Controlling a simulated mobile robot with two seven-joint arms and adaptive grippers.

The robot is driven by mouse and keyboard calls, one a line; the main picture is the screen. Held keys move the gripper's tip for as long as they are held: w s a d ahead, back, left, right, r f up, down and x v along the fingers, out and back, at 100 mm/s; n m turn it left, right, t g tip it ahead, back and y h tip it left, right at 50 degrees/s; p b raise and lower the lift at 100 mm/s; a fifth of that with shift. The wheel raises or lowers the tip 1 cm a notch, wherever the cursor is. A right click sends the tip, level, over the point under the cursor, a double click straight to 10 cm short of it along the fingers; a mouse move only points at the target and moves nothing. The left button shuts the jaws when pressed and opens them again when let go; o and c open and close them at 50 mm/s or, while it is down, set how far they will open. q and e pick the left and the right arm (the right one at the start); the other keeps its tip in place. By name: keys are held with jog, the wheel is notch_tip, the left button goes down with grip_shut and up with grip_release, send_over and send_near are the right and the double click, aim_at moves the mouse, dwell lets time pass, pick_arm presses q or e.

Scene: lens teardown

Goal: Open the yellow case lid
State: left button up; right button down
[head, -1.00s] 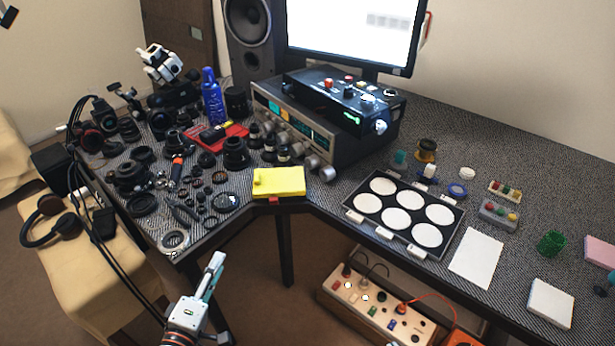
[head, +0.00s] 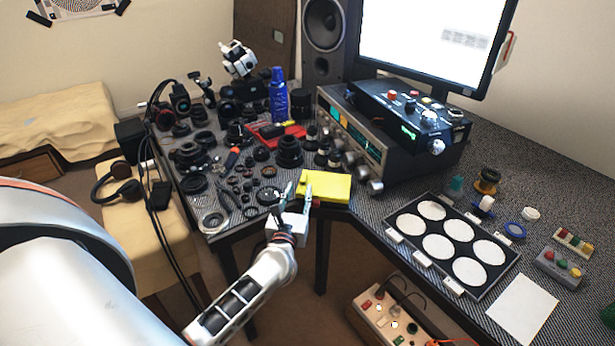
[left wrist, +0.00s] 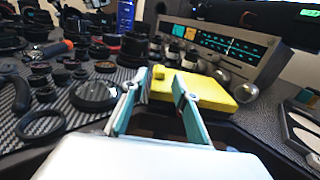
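The yellow case (head: 328,186) lies at the front edge of the table, at the inner corner, and looks shut. It also shows in the left wrist view (left wrist: 208,92), with a small yellow knob (left wrist: 158,72) on its left side. My left gripper (head: 297,191) is open and empty at the left front of the case. In the left wrist view its two fingers (left wrist: 156,90) point at the case, and the right finger overlaps the case's front. I cannot tell whether that finger touches it. My right gripper is not in view.
Lens parts and rings (head: 243,178) crowd the table left of the case, with a black disc (left wrist: 95,94) close to the left finger. A silver instrument with knobs (head: 352,133) stands behind the case. A black tray with white discs (head: 391,236) lies to the right.

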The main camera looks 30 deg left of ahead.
aim_at(302, 182)
pick_arm(q)
jog(key=x, duration=0.8)
jog(key=shift+d, duration=0.1)
grip_shut()
